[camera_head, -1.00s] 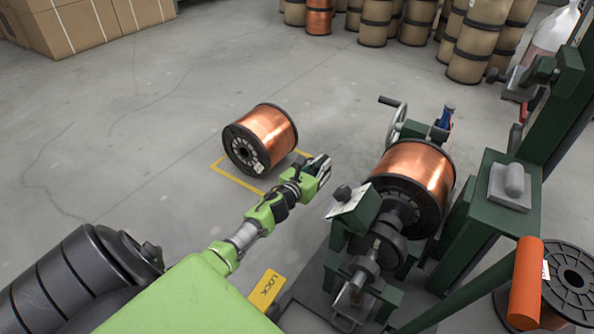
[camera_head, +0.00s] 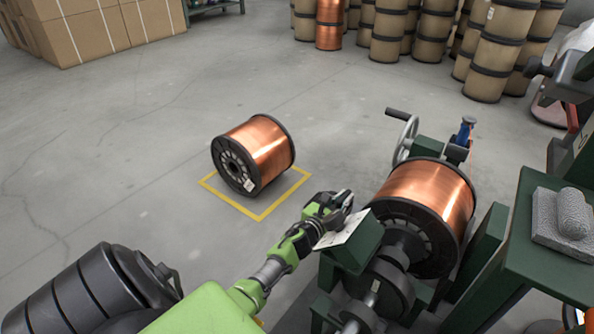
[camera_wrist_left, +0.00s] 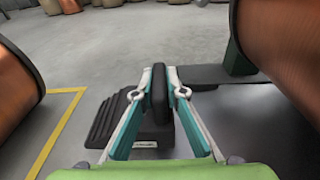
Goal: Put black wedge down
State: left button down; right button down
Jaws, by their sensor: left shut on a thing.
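My left gripper (camera_head: 340,203) is beside the green winding machine, right of the copper spool (camera_head: 262,151) on the floor. In the left wrist view its teal fingers (camera_wrist_left: 158,92) are shut on an upright black piece of the black wedge (camera_wrist_left: 110,121). The wedge's ribbed, stepped body shows left of and below the fingertips, with a small white label. The fingers partly cover it, and I cannot tell whether it touches anything below. In the head view the wedge is mostly hidden by the gripper. My right gripper is not in view.
The floor spool stands within a yellow-taped square (camera_head: 262,216). The machine holds a second copper spool (camera_head: 430,193), with a tilted plate (camera_head: 341,228) close to my gripper. A hand crank (camera_head: 401,113) rises behind.

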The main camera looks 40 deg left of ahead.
pick_arm(q)
jog(key=shift+s+a+f+b, duration=0.3)
jog(key=shift+a+f+b, duration=0.3)
jog(key=shift+a, duration=2.1)
jog(key=shift+s+a+f+b, duration=0.35)
jog(key=shift+a+b, duration=0.5)
jog(key=shift+a, duration=1.9)
jog(key=shift+s+a+f+b, duration=0.25)
jog(key=shift+a+f+b, duration=0.4)
jog(key=shift+a, duration=2.05)
jog(key=shift+f, duration=0.1)
jog(key=c, duration=2)
grip_release()
jog(key=shift+f, duration=0.1)
jog(key=shift+c, duration=0.2)
